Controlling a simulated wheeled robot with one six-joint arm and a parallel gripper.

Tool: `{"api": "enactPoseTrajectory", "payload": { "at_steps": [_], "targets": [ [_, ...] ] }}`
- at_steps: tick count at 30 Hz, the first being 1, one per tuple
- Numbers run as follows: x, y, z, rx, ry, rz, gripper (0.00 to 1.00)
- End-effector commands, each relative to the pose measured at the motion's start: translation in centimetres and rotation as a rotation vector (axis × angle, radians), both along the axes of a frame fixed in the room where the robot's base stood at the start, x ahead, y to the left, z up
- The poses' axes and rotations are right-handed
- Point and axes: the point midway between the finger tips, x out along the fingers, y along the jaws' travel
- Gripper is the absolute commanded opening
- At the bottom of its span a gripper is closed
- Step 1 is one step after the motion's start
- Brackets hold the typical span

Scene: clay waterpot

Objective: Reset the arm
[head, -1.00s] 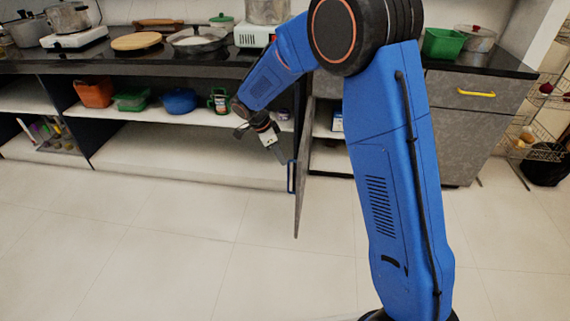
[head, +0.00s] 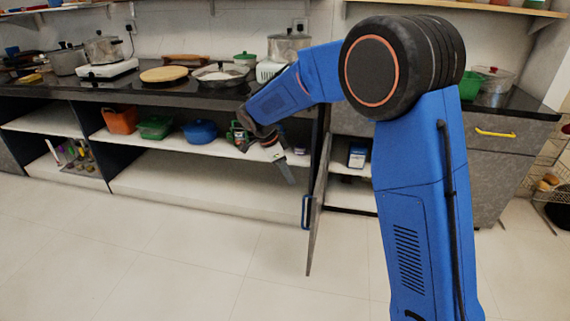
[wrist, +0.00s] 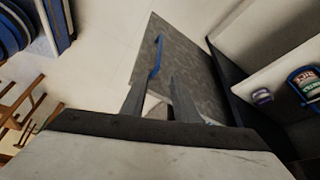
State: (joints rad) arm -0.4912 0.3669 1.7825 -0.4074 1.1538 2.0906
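My gripper (head: 290,176) hangs in front of the lower cabinet, left of the open door. In the wrist view its two fingers (wrist: 158,84) stand apart with nothing held between them. The grey cabinet door (head: 319,205) stands swung open, nearly edge-on in the head view. Its blue handle (head: 306,211) is to the right of and below the fingertips, apart from them. The wrist view shows the door (wrist: 195,75) and handle (wrist: 157,55) beyond the fingers. My bent blue arm hides part of the counter and cabinet on the right.
Open shelves hold an orange container (head: 121,120), a green container (head: 155,127) and a blue pot (head: 202,132). Pans and pots stand on the dark counter (head: 180,98). A wire rack (head: 545,180) is at the far right. The tiled floor (head: 160,260) in front is clear.

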Motion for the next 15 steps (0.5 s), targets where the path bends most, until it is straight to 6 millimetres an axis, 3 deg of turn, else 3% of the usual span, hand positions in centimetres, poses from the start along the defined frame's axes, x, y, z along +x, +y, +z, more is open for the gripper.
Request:
{"api": "enactPoseTrajectory", "payload": {
  "at_steps": [5,15],
  "targets": [
    [-1.3,-1.9,2.0,0.022,0.015,0.05,0.28],
    [-7.5,-8.6,7.7,0.095,0.067,0.292,0.28]
  ]
}}
